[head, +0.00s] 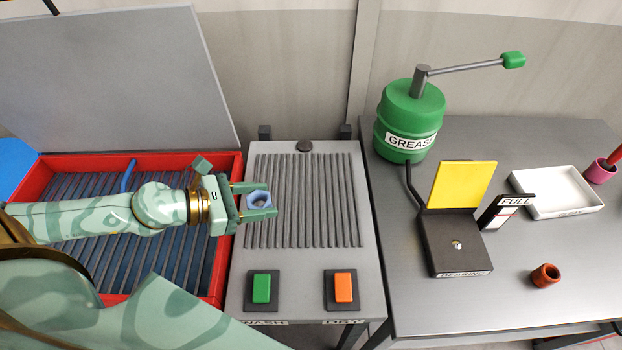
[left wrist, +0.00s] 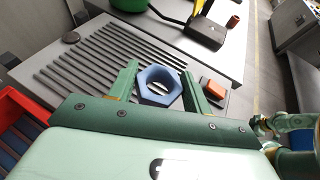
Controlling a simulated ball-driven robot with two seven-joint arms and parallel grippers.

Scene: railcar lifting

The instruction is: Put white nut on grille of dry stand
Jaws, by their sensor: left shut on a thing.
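A hexagonal nut (head: 259,199) with a round hole looks light blue rather than white. My left gripper (head: 260,200) is shut on it, one finger on each side. The nut (left wrist: 159,86) also shows between the fingers in the left wrist view. It is over the left part of the grey ribbed grille (head: 320,200) of the dry stand (head: 305,292). The gap between nut and grille is hard to judge. The grille (left wrist: 95,72) also shows in the left wrist view. Part of my right arm shows at that view's right edge; its fingers are not clear.
A red-rimmed wash basin (head: 228,240) with an open grey lid (head: 110,75) is left of the stand. A green button (head: 262,288) and an orange button (head: 343,288) are in front of the grille. A green grease drum (head: 408,115) and black bearing box (head: 455,250) stand right.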

